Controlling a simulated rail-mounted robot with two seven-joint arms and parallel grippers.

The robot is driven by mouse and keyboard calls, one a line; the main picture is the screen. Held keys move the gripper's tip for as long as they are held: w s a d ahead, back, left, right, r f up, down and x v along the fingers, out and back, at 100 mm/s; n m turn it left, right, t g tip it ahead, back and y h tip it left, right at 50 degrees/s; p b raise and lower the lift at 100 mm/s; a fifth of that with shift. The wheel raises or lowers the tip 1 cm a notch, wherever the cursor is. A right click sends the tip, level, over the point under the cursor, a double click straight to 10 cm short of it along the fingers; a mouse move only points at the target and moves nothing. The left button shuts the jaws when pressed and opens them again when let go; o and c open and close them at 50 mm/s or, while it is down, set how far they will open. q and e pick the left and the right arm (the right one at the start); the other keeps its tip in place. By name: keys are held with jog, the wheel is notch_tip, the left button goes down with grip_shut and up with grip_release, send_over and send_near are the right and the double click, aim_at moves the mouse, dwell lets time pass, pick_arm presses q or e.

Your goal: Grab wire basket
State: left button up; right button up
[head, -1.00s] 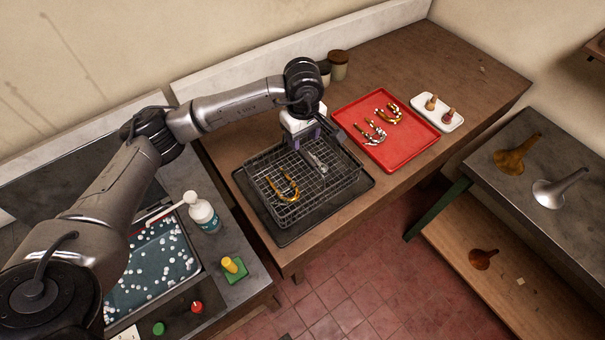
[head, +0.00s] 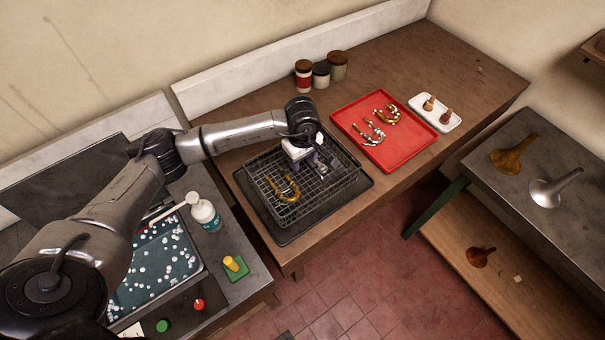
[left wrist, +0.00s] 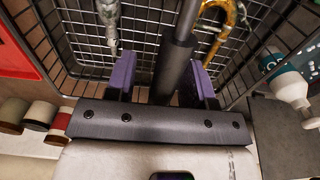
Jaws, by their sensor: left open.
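The wire basket (head: 262,186) is a dark wire mesh box on a black tray (head: 284,236) at the bench's near left part. A gold curved tube (head: 287,194) and a silver piece (head: 321,171) lie in it. My left gripper (head: 316,160) is low over the basket's far side. In the left wrist view its two purple fingers (left wrist: 163,80) are apart, with a dark grey bar (left wrist: 175,62) between them. I cannot tell whether they touch the bar. The basket mesh (left wrist: 140,35) lies beyond the fingers. My right gripper is not in view.
A red tray (head: 404,150) with curved tubes and a white dish (head: 449,122) stand to the right. Several jars (head: 321,76) stand at the back wall. A white bottle (head: 205,214) stands by the bead-filled basin (head: 150,270) at left.

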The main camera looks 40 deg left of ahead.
pick_arm(q)
grip_shut()
dwell(0.4)
jog(key=shift+r, duration=0.1)
